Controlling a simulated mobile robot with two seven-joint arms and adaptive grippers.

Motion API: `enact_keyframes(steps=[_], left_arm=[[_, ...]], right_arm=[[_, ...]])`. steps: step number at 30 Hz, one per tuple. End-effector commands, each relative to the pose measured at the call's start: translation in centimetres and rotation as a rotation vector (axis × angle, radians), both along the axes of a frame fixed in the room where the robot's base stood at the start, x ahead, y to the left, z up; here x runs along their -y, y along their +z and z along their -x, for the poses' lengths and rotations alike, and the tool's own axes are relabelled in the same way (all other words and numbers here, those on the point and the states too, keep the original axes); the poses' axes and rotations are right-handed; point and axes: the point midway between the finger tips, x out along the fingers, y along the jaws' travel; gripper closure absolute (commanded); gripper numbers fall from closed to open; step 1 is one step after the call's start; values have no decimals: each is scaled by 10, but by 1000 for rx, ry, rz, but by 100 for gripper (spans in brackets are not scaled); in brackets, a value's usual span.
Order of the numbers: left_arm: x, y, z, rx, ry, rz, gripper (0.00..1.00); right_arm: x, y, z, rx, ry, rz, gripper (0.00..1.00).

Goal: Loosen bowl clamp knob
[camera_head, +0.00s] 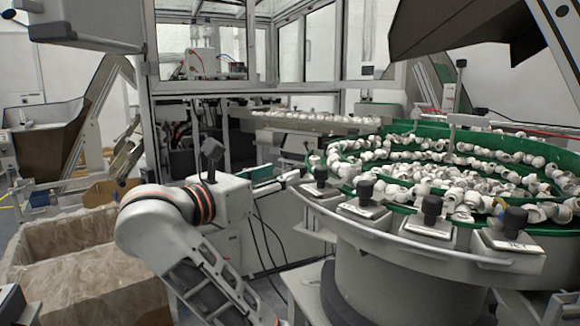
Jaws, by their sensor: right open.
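The large feeder bowl (395,231) is grey outside and green inside, and holds many white caps. Several black clamp knobs stand on grey plates along its near rim: the leftmost knob (320,174), a second knob (365,187), a third knob (431,208) and the rightmost knob (514,221).
A cardboard box with a clear plastic liner (85,277) stands at the lower left. A framed glass enclosure rises behind, with a conveyor (310,122) carrying white caps. A dark hopper (460,25) hangs at the upper right. Dark cables hang below my right wrist.

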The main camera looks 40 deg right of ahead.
Motion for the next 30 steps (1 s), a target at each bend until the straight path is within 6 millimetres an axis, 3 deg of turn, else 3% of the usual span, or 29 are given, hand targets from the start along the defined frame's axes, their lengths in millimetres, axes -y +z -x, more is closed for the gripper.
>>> enact_keyframes(steps=[1, 9, 18, 30], left_arm=[[-3, 2, 1, 1, 0, -8, 59], [-2, -8, 6, -18, -1, -4, 59], [9, 5, -4, 13, 3, 33, 59], [10, 8, -7, 19, 11, 42, 59]], right_arm=[[7, 7, 0, 8, -1, 1, 59], [39, -4, -10, -4, -3, 3, 59], [75, -3, -19, -3, -1, 1, 59], [82, -1, -20, -2, 2, -1, 59]])
